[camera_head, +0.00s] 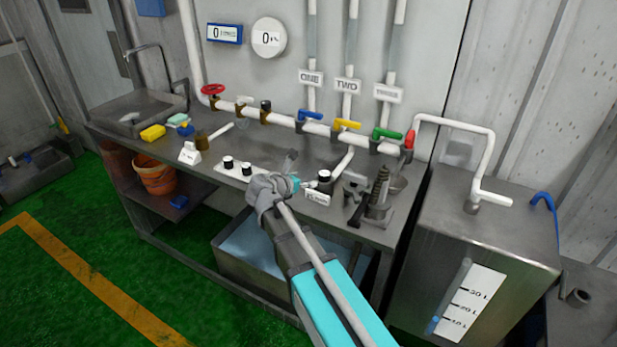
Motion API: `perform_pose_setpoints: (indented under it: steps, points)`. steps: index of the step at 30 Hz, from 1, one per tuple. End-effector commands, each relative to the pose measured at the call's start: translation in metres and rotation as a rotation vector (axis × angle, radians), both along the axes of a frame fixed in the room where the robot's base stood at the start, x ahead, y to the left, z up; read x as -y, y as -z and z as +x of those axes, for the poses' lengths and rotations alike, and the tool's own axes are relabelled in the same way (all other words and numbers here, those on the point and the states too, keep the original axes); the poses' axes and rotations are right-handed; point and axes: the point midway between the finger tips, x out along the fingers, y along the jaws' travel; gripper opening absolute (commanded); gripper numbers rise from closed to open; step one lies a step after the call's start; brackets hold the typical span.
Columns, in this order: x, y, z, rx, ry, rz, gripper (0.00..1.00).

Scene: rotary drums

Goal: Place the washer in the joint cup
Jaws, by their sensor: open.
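My arm reaches up from the bottom of the head view over the front edge of the grey bench (225,138). My gripper (290,158) is small in the picture, above the bench, and is open. No washer can be made out; it may be too small or hidden by my arm. The joint cup cannot be identified for sure. A small grey cup-like piece (399,184) stands at the right end of the bench, to the right of my gripper. A white board with black-topped pieces (240,172) lies to the left of my gripper.
Pipes with a blue valve (310,115), yellow valve (347,124) and green valve (387,133) run behind the bench. A dark upright tool (380,188) stands at the right. A steel tank (490,245) stands beyond. A water basin (245,250) is below.

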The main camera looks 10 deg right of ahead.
Motion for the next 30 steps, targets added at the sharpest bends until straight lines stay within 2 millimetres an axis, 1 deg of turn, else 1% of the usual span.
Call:
perform_pose_setpoints:
  steps: [16,20,23,26,30]
  points:
    - [0.0,0.0,0.0,0.0,0.0,0.0,0.85]
    - [0.003,0.002,-0.002,0.006,0.014,0.02,0.85]
    - [0.009,0.006,-0.007,0.019,0.049,0.072,0.85]
    - [0.021,0.015,-0.016,0.047,0.114,0.164,0.85]
    - [0.041,0.032,-0.036,0.106,0.267,0.359,0.85]
